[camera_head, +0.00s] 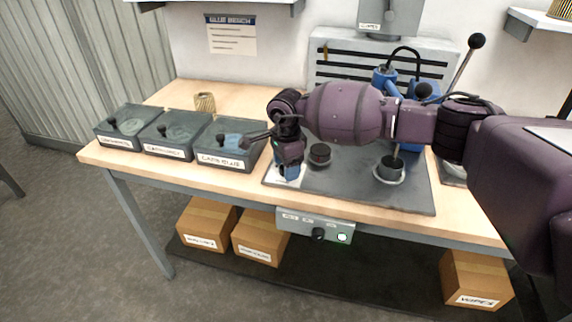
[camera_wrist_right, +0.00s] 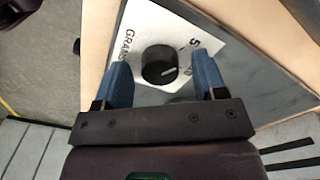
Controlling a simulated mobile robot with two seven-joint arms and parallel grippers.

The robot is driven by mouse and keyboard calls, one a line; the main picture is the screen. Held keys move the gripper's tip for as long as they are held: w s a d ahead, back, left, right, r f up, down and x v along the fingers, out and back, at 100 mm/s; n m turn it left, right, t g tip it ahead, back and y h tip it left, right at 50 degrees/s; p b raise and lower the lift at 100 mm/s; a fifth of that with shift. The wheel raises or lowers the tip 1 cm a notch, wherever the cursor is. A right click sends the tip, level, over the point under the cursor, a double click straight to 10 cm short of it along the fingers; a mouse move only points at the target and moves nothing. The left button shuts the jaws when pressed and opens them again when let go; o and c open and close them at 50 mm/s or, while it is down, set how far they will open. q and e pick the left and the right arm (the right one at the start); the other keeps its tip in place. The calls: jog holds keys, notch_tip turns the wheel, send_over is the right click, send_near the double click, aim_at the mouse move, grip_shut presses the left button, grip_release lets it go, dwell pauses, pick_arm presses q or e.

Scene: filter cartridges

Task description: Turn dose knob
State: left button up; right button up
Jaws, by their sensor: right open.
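The dose knob (camera_wrist_right: 160,66) is a round black knob with a light pointer mark. It stands on a white plate (camera_wrist_right: 190,22) printed "GRAMS" and numbers. In the right wrist view it lies between and a little beyond the two blue fingers of my right gripper (camera_wrist_right: 162,72), which are open on either side of it with gaps. In the head view my right gripper (camera_head: 290,172) points down over the plate (camera_head: 290,182) at the left end of the grey mat, and it hides the knob there. My left gripper is not in view.
Three grey lidded boxes (camera_head: 168,150) stand left of my gripper. A dark cup (camera_head: 320,154) and another cup on a holder (camera_head: 389,170) stand on the grey mat (camera_head: 350,190). A press with a lever (camera_head: 465,62) is behind my arm. A control box (camera_head: 316,229) hangs under the front edge.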

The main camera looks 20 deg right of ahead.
jog(key=c, duration=0.9)
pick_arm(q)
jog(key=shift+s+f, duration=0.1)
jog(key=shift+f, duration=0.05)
